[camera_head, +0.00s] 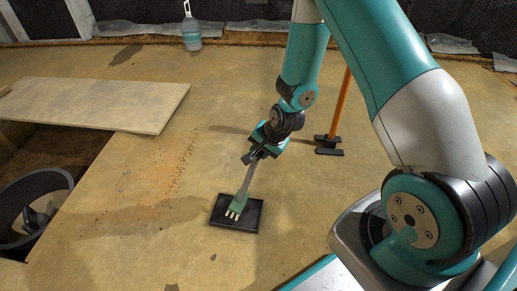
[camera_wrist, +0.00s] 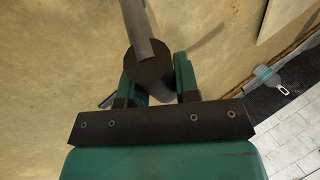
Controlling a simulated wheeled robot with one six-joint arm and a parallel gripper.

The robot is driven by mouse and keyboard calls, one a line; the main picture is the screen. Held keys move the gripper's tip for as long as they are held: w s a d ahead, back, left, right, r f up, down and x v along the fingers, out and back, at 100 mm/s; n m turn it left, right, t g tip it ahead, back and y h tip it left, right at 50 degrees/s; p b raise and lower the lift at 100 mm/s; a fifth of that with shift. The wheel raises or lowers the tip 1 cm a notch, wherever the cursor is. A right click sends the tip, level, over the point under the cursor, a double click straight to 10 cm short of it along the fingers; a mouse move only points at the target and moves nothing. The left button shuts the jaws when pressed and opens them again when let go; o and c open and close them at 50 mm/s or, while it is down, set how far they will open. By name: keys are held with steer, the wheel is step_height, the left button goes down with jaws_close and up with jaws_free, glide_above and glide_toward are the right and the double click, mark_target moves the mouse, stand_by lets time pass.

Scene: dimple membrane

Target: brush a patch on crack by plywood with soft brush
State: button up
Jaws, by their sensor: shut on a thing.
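My gripper (camera_head: 258,152) is shut on a soft brush (camera_head: 246,186) with a grey handle, a green head and pale bristles. The bristles point down over a flat black rectangular tray or pad (camera_head: 222,217); I cannot tell if they touch it. In the wrist view my gripper (camera_wrist: 155,82) has its fingers either side of the grey handle (camera_wrist: 137,18) and a dark round piece. The bristles are hidden there. The plywood sheet (camera_head: 110,100) lies at the left. A trail of dark specks and reddish stain (camera_head: 172,178) runs near it; I cannot make out a clear crack line or patch.
A black bucket (camera_head: 22,205) stands in a pit at the left edge. An orange-handled tool with a black foot (camera_head: 330,147) stands right of my gripper. The tan floor between plywood and tray is open.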

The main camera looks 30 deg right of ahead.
steer(key=shift+f, duration=0.4)
stand_by(1.4)
steer(key=shift+r, duration=0.1)
step_height(320, 180, up, 7)
steer(key=p, duration=0.7)
